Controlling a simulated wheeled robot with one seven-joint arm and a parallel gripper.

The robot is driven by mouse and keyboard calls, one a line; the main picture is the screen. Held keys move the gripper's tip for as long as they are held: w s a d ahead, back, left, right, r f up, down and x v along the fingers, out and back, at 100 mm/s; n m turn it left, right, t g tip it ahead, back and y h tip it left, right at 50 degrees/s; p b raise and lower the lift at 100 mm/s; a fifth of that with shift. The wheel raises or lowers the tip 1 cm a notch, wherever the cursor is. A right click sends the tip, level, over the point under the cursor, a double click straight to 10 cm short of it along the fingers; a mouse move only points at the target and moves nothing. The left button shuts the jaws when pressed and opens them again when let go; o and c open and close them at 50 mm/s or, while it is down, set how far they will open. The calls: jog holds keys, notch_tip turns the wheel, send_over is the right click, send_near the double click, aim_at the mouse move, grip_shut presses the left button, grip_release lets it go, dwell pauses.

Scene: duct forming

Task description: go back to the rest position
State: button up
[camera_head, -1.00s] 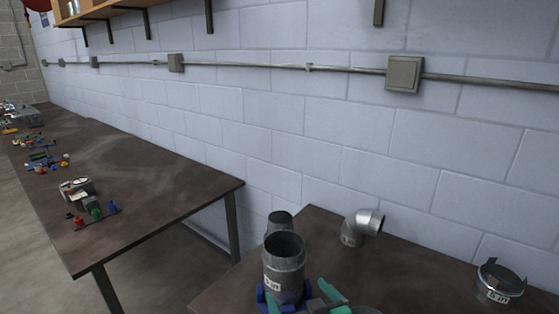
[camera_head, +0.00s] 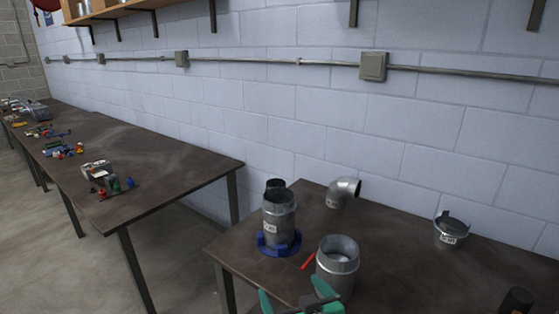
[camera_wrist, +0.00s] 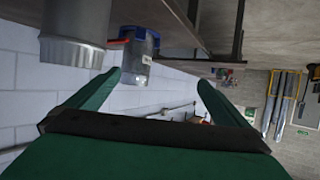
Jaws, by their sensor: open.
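My gripper (camera_head: 297,300) shows at the bottom edge of the head view, with two green fingers apart and nothing between them. In the wrist view the open gripper (camera_wrist: 159,80) is also empty. A grey metal duct (camera_head: 279,221) stands upright in a blue ring base (camera_head: 263,249) on the near table, beyond my gripper and apart from it. A second open duct (camera_head: 338,264) stands close to the right of my gripper. In the wrist view, which appears upside down, a duct (camera_wrist: 75,22) is at the upper left.
The near table (camera_head: 400,240) also holds a red marker (camera_head: 308,260), a metal elbow (camera_head: 343,192), a short collar (camera_head: 450,232) and a dark cylinder (camera_head: 516,299). A second table (camera_head: 180,160) with small colourful parts stands to the left. The block wall is behind.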

jog(key=s+f+m+t+h, duration=0.1)
jog(key=s+f+m+h, duration=0.3)
jog(key=s+f, duration=1.3)
jog(key=s+a+f+t, duration=0.1)
jog(key=s+a, duration=0.2)
jog(key=s, duration=1.9)
jog(key=shift+f, duration=0.2)
